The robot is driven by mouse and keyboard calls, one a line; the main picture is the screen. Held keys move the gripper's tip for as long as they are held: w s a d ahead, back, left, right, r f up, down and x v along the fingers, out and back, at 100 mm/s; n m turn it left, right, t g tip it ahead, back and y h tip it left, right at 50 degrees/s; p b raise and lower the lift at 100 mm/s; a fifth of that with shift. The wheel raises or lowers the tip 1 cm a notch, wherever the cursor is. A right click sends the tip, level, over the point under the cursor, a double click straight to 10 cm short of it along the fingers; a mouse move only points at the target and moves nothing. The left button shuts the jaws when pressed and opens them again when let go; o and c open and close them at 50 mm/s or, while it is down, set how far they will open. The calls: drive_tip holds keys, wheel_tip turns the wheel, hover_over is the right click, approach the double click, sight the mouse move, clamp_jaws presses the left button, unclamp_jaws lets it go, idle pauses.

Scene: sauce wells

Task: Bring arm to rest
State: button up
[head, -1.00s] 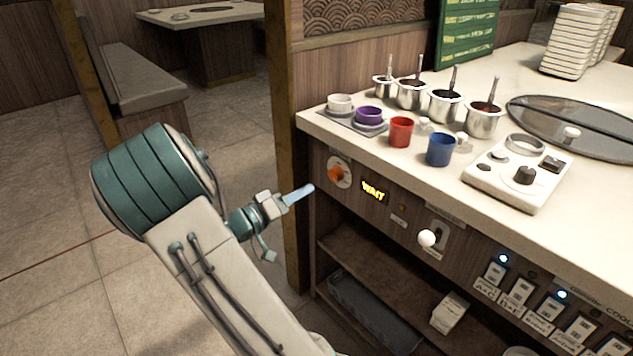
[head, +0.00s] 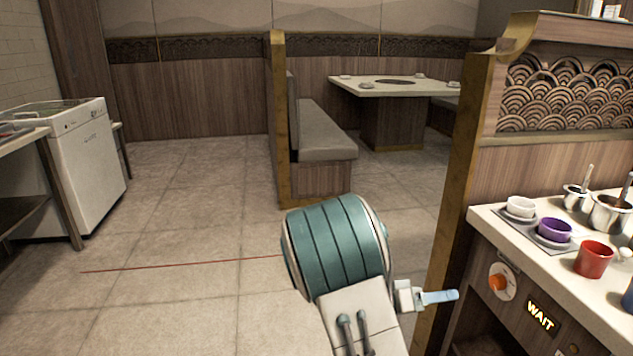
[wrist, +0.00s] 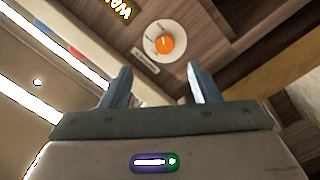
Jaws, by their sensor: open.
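My gripper (head: 440,297) shows at the end of my arm in the head view, just left of the counter's front panel. In the wrist view my gripper (wrist: 158,72) has its two blue fingers spread apart with nothing between them. The arm is raised and bent in front of the counter, and the gripper touches nothing that I can see. An orange knob on a white round plate (wrist: 165,43) lies ahead of the fingers in the wrist view. The same orange knob (head: 498,283) is on the panel in the head view.
The counter (head: 487,217) at right holds a white cup (head: 521,206), a purple bowl (head: 555,229), a red cup (head: 593,258) and metal pots. A lit sign (head: 541,316) reads WAIT. A wooden partition post (head: 462,160) stands behind the gripper. Open tiled floor (head: 190,220) lies left.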

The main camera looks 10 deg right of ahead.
drive_tip(key=s+a+r+n+g+y+p, duration=0.2)
drive_tip(key=s+a+r+g+y+p, duration=0.1)
drive_tip(key=s+r+y+p, duration=0.8)
drive_tip(key=s+a+r+n+t+y+p, duration=0.2)
drive_tip(key=a+r+p, duration=0.4)
drive_tip(key=r, duration=0.5)
drive_tip(key=s+a+r+n+t+y+p, duration=0.3)
drive_tip(key=a+r+p, duration=0.4)
drive_tip(key=r+p, duration=0.4)
drive_tip(key=shift+s+a+n+y, duration=0.2)
drive_tip(key=shift+s+n+y, duration=0.2)
drive_tip(key=shift+s+y, duration=0.45)
